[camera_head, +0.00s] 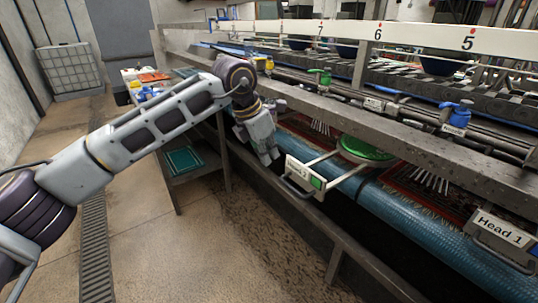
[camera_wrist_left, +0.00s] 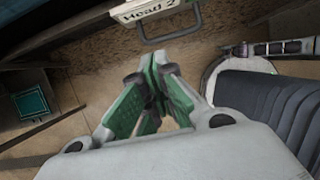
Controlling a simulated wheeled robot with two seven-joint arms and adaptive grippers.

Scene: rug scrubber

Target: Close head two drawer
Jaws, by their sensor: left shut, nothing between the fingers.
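The head two drawer (camera_head: 304,177) has a white front plate marked "Head 2" with a metal handle. It stands out from the machine's side on pale rails, with a round green part (camera_head: 366,150) behind it. In the left wrist view its front plate and handle (camera_wrist_left: 157,12) show at the top, beyond the fingertips. My left gripper (camera_head: 270,160) is shut and empty, just to the left of the drawer front. In the left wrist view the green-padded fingers (camera_wrist_left: 158,68) are together, with a gap between them and the handle.
The head one drawer (camera_head: 501,231) is at the right edge. A long blue roller (camera_head: 400,209) and a patterned rug run along the machine. A metal rail (camera_head: 335,235) crosses low in front. A low shelf with a green tray (camera_head: 184,160) stands left. The floor left is clear.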

